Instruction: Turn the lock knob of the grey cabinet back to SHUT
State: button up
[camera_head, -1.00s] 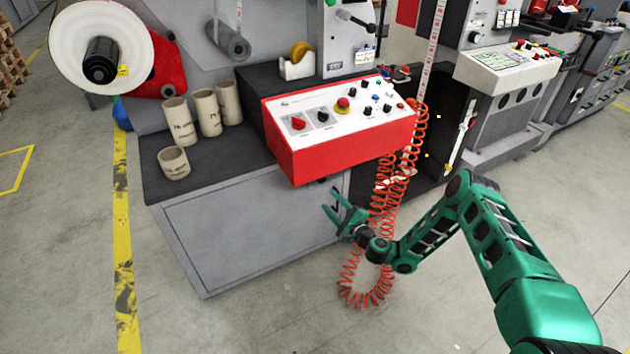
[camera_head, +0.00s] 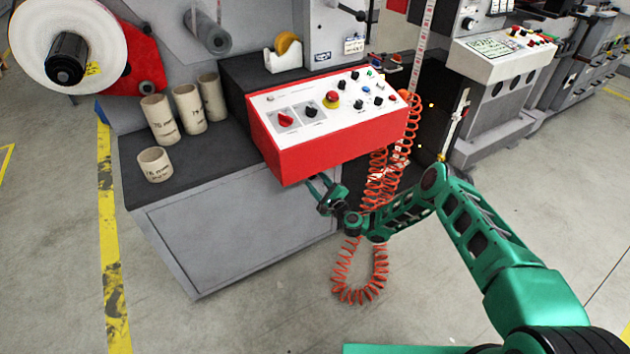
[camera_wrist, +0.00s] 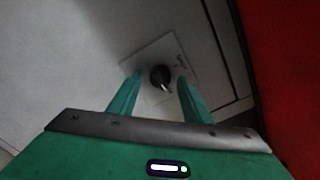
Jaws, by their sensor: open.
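The grey cabinet (camera_head: 235,235) stands under the dark worktop, its front panel facing me. Its lock knob (camera_wrist: 160,76) shows in the wrist view, dark and round with a pale mark, on a light square plate (camera_wrist: 151,58). My gripper (camera_head: 316,183) is at the cabinet's upper right, just below the red control box. In the wrist view its two green fingers (camera_wrist: 158,92) are apart, one on each side of the knob. I cannot tell if they touch it. The knob is hidden in the head view.
The red control box (camera_head: 330,150) overhangs the cabinet close above my gripper; a red surface (camera_wrist: 285,70) fills the wrist view's right side. A coiled orange hose (camera_head: 375,195) hangs beside my forearm. Several cardboard cores (camera_head: 186,108) stand on the worktop.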

jog(key=shift+w+a, duration=0.35)
jog(key=shift+w, duration=0.2)
jog(key=c, duration=1.1)
jog(key=shift+o, duration=0.2)
